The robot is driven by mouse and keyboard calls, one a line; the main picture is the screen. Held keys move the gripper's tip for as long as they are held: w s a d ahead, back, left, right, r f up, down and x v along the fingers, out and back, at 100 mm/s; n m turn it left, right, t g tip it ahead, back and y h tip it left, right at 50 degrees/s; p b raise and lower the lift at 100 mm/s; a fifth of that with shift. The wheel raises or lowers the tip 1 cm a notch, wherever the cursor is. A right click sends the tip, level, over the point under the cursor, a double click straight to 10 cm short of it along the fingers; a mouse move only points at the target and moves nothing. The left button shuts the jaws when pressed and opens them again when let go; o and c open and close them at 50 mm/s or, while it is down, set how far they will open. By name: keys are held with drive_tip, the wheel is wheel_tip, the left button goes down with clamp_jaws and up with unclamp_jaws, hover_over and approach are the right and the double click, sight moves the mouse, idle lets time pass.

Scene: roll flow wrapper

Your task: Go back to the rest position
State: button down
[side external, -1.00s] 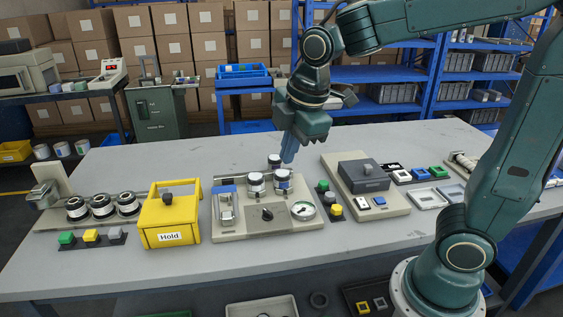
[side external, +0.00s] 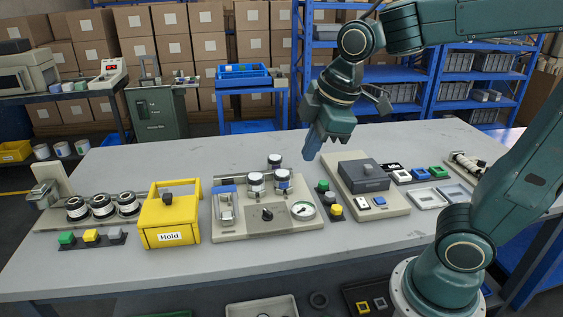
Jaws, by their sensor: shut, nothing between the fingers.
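My gripper (side external: 309,154) is shut and empty, with its blue fingers pointing down. It hangs in the air above the grey table (side external: 210,160). I see no contact between the fingers and anything.
A yellow box labelled Hold (side external: 168,220) and a row of dark rollers (side external: 102,206) stand at the left. Small green, yellow and dark buttons (side external: 323,186) stand below my gripper. White trays (side external: 428,199) lie at the right. The back of the table is clear.

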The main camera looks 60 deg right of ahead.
drive_tip(key=s+d+m+t, duration=0.1)
drive_tip(key=s+m, duration=0.8)
drive_tip(key=s, duration=0.1)
drive_tip(key=shift+s+d+f+m+t, duration=0.2)
drive_tip(key=shift+m+t, duration=0.1)
